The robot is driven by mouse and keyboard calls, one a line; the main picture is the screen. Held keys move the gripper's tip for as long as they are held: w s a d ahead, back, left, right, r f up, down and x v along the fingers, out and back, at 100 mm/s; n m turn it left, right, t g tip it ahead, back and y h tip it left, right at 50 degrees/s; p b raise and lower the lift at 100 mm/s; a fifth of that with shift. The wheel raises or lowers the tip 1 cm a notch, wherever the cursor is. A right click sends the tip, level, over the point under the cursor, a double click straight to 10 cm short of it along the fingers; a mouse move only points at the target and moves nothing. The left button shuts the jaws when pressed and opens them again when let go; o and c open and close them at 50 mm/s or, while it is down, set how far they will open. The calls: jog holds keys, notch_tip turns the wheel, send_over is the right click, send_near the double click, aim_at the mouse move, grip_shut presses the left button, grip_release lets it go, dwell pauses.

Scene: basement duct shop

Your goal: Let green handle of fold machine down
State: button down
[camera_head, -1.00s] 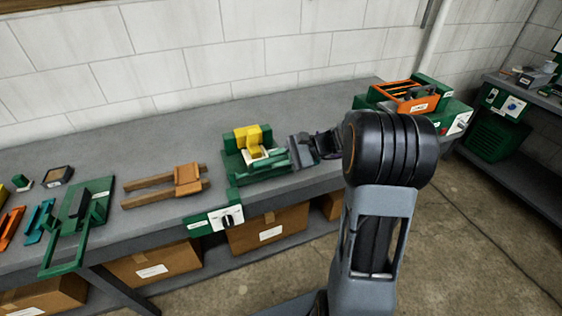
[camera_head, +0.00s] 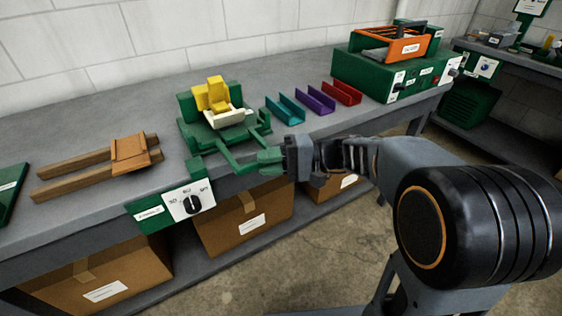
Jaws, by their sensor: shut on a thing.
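The fold machine (camera_head: 190,133) is a green base on the bench with a yellow block (camera_head: 213,95) and a cream piece (camera_head: 228,117) on top. Its green handle (camera_head: 240,164) reaches out from the machine's front toward the bench's front edge and lies low. My gripper (camera_head: 287,160) comes in from the right and is shut on the handle's grip end. The jaws hide part of that end. A control panel with a dark knob (camera_head: 192,204) is on the bench front, left of and below the handle.
Teal (camera_head: 284,110), purple (camera_head: 315,101) and red (camera_head: 341,92) channels lie right of the machine. A wooden fork-shaped piece (camera_head: 95,168) lies to the left. A green unit with an orange rack (camera_head: 392,45) stands back right. Cardboard boxes (camera_head: 245,215) sit on the shelf below.

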jog(key=shift+f+b, duration=0.6)
jog(key=shift+f, duration=0.5)
jog(key=c, duration=1)
grip_release()
jog(key=d+p, duration=0.1)
jog(key=d, duration=1.2)
jog(key=shift+w+d+r, duration=0.4)
jog(key=shift+w+r, duration=0.05)
jog(key=shift+m, duration=0.3)
